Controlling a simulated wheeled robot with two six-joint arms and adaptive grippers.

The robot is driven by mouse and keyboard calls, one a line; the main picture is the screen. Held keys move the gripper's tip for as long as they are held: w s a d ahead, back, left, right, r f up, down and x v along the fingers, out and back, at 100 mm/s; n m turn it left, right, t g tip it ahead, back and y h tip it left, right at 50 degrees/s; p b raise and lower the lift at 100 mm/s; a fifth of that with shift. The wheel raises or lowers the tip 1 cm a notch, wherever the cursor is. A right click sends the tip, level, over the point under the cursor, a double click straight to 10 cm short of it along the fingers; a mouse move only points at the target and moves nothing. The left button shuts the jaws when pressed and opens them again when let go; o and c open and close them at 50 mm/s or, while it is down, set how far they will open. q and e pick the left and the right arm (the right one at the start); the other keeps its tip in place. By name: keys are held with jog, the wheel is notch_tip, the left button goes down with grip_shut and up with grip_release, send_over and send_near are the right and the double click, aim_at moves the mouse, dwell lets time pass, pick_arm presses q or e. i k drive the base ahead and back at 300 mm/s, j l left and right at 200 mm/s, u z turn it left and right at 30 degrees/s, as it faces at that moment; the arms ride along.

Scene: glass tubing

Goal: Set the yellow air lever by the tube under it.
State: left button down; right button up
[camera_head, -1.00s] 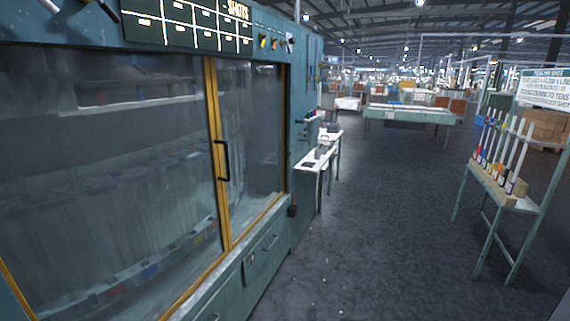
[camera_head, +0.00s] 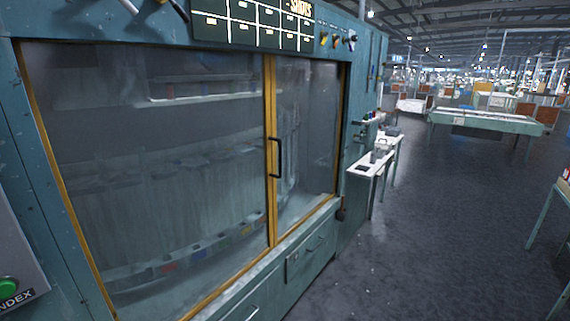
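A row of small levers or knobs sits high on the teal machine's front, right of the dark chart board. One of them is a yellow lever (camera_head: 324,40); a blue one and others are beside it. They are too small to tell how each is set. I cannot make out a tube under the yellow lever. Neither of my grippers is in view.
The machine has glass doors with yellow frames and a black handle (camera_head: 276,158). A green INDEX button (camera_head: 8,285) is at the lower left. A narrow white side table (camera_head: 368,172) stands past the machine. The floor (camera_head: 440,240) to the right is clear.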

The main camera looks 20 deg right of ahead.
aim_at(325, 34)
jog(key=i+l+z, duration=0.25)
jog(key=i+l, duration=1)
jog(key=i, duration=0.05)
